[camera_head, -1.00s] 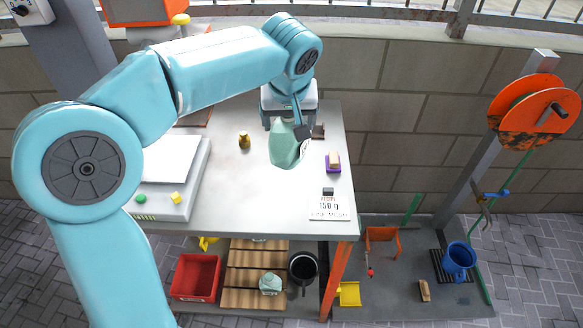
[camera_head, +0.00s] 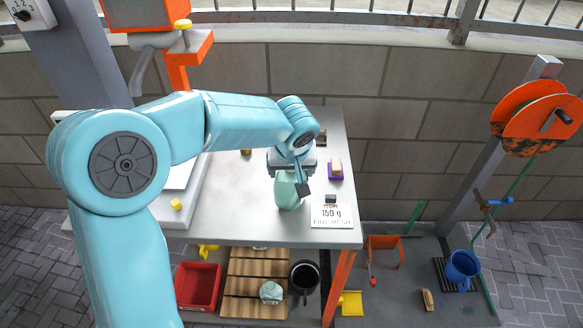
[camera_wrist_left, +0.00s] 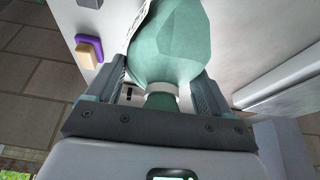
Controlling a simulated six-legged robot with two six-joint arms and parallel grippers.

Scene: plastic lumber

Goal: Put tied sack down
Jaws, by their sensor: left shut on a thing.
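The tied sack (camera_head: 287,191) is a pale green bag with a narrow neck. It hangs from my left gripper (camera_head: 290,172), low over the white table, left of the 150 g label card. In the left wrist view the sack (camera_wrist_left: 168,45) bulges beyond the fingers, and my left gripper (camera_wrist_left: 160,98) is shut on its tied neck. I cannot tell whether the sack's bottom touches the table (camera_head: 240,220). My right gripper is not in view.
A label card (camera_head: 332,216) with a small dark block lies at the table's front right. A purple holder (camera_head: 335,170) stands behind it. A scale (camera_head: 180,190) is at the left. A second sack (camera_head: 271,292) sits on the wooden pallet (camera_head: 240,285) below, beside a red crate (camera_head: 197,287).

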